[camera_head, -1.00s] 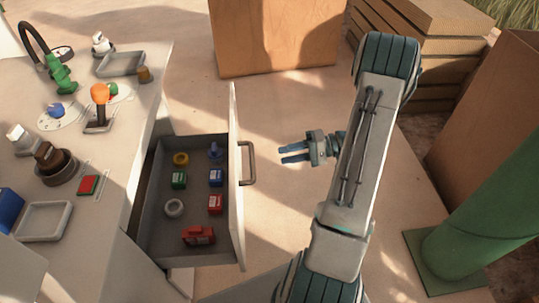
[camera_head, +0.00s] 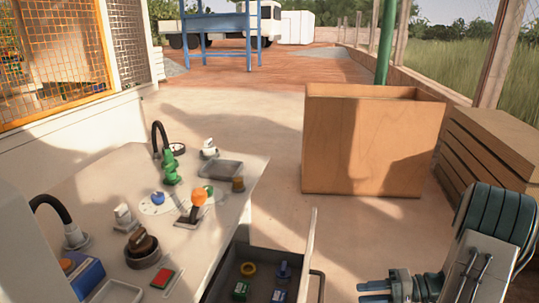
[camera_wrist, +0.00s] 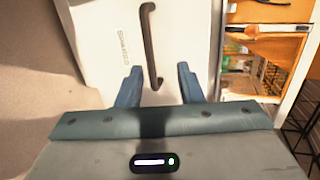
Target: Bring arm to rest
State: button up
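My gripper (camera_head: 378,292) is at the lower right of the head view, to the right of the open drawer (camera_head: 313,240). Its two blue fingers point left and stand apart with nothing between them. In the wrist view the gripper (camera_wrist: 158,85) is also open and empty. Beyond its fingers is the white drawer front with a dark bar handle (camera_wrist: 150,45); the fingers appear apart from the handle. My arm is partly cut off by the frame's lower right corner.
The drawer holds a yellow ring (camera_head: 248,268), a blue piece (camera_head: 284,270) and blocks. The worktop has an orange-topped lever (camera_head: 198,199), a grey tray (camera_head: 220,169) and a red-green button (camera_head: 165,278). A wooden crate (camera_head: 370,150) stands behind, with open floor before it.

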jog(key=s+a+r+n+h+p, duration=0.1)
jog(key=s+a+r+h+p, duration=0.3)
jog(key=r+p, duration=0.4)
jog(key=s+a+r+n+h+p, duration=0.1)
jog(key=s+a+r+h+p, duration=0.3)
jog(key=r+p, duration=0.5)
jog(key=s+a+r+n+h+p, duration=0.1)
jog(key=s+a+r+h+p, duration=0.3)
jog(key=r, duration=2)
jog(key=a+h+p, duration=0.2)
jog(key=p, duration=0.2)
jog(key=shift+s+r+g, duration=0.3)
jog(key=shift+s, duration=0.1)
jog(key=shift+a, duration=0.15)
